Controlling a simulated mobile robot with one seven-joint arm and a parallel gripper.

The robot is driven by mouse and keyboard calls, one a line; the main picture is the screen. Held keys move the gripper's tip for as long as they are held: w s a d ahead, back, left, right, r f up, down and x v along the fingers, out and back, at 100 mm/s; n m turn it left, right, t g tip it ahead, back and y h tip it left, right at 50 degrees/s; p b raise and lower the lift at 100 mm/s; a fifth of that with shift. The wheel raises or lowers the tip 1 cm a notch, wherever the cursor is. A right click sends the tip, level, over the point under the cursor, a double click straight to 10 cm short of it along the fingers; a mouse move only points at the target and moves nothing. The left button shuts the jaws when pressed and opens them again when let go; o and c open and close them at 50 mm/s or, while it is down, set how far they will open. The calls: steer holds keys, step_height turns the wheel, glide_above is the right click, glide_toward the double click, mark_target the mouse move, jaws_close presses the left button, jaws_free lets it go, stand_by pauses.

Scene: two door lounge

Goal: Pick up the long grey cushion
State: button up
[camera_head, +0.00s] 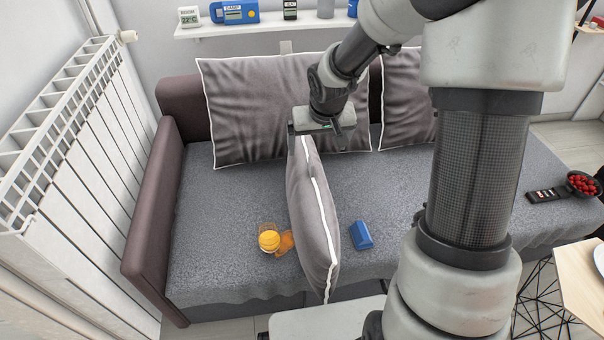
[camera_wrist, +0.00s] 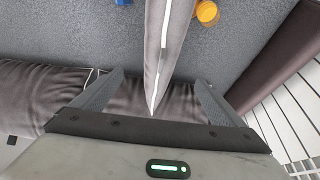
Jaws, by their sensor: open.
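The long grey cushion (camera_head: 312,215) with white piping stands on edge on the grey sofa seat (camera_head: 215,220), pointing toward the front edge. In the wrist view its narrow top edge (camera_wrist: 162,55) runs between my open fingers. My gripper (camera_head: 298,132) is over the cushion's far upper end, with the fingers pointing down. In the wrist view my gripper (camera_wrist: 158,95) is wide open, one finger on each side of the cushion with gaps. Whether the fingertips reach below its top edge cannot be told.
Two larger grey cushions (camera_head: 255,110) (camera_head: 405,95) lean on the backrest. An orange item (camera_head: 269,240) lies left of the long cushion and a blue block (camera_head: 361,235) right of it. A white radiator (camera_head: 85,150) stands left. A shelf (camera_head: 265,24) hangs above. A remote (camera_head: 546,195) and a bowl of red fruit (camera_head: 582,184) are at right.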

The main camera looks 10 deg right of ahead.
steer(key=b+x, duration=0.5)
steer(key=x, duration=1.3)
steer(key=shift+a+f, duration=0.15)
steer(key=shift+a, duration=0.05)
steer(key=shift+w, duration=0.1)
steer(key=c, duration=2.1)
